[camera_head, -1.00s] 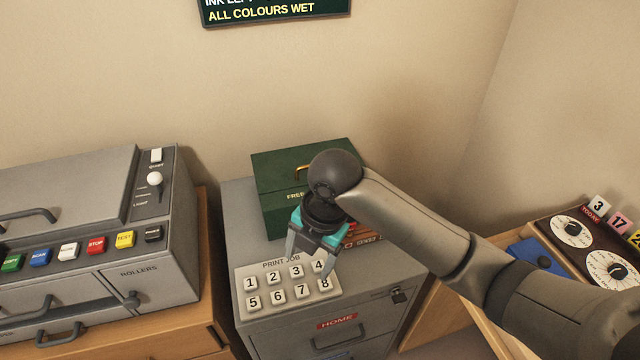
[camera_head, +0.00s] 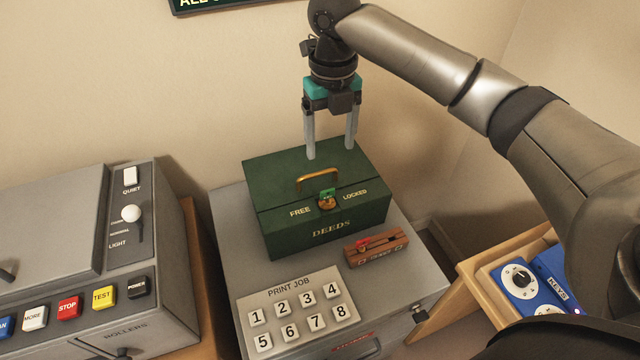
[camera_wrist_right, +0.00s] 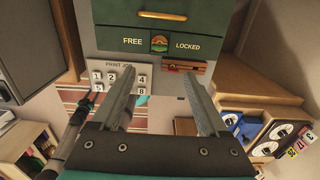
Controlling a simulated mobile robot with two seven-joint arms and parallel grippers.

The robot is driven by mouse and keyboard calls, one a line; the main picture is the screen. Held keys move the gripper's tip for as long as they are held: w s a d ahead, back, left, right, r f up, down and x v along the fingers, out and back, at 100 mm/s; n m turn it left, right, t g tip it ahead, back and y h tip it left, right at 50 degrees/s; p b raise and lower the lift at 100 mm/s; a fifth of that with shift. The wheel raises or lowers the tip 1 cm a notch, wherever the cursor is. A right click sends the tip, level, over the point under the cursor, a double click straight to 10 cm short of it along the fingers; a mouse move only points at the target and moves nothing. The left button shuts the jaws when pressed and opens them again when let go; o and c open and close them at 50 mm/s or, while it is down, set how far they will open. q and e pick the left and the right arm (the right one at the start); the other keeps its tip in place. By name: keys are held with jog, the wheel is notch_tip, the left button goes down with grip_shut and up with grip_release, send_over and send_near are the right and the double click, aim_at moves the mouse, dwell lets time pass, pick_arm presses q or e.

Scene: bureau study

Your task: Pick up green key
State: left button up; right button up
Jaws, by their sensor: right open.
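A small green key (camera_head: 327,194) sits in the round brass lock on the front of the dark green deeds box (camera_head: 290,226), between the words FREE and LOCKED. In the right wrist view the lock with the green key (camera_wrist_right: 159,40) is small, beyond my fingertips. My right gripper (camera_head: 331,150) is open and empty, pointing down at the top of the box, behind the brass handle (camera_head: 318,178). It also shows in the right wrist view (camera_wrist_right: 162,82), fingers apart with nothing between them.
The box stands on a grey cabinet (camera_head: 232,262). A wooden block (camera_head: 376,246) with a red item lies in front of it, beside the PRINT JOB number pad (camera_head: 290,288). A grey machine (camera_head: 50,225) stands left. A blue dial unit (camera_head: 518,278) is at right.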

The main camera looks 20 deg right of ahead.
jog(key=b, duration=0.1)
send_over(328, 190)
notch_tip(328, 190, down, 6)
jog(key=r, duration=0.1)
jog(key=f, duration=0.4)
jog(key=shift+s+f+b, duration=0.1)
jog(key=shift+s+b, duration=0.25)
jog(key=shift+b, duration=0.05)
jog(key=shift+f, duration=0.3)
jog(key=shift+w+f, duration=0.1)
jog(key=shift+f, duration=0.25)
jog(key=f, duration=0.1)
jog(key=f+b, duration=0.1)
jog(key=f, duration=0.2)
jog(key=shift+w+f+b, duration=0.1)
jog(key=shift+w+b, duration=0.2)
jog(key=shift+c, duration=1.2)
pick_arm(q)
jog(key=s+f, duration=0.2)
jog(key=f, duration=0.1)
jog(key=shift+s+f, duration=0.3)
jog(key=shift+s, duration=0.05)
pick_arm(e)
grip_shut()
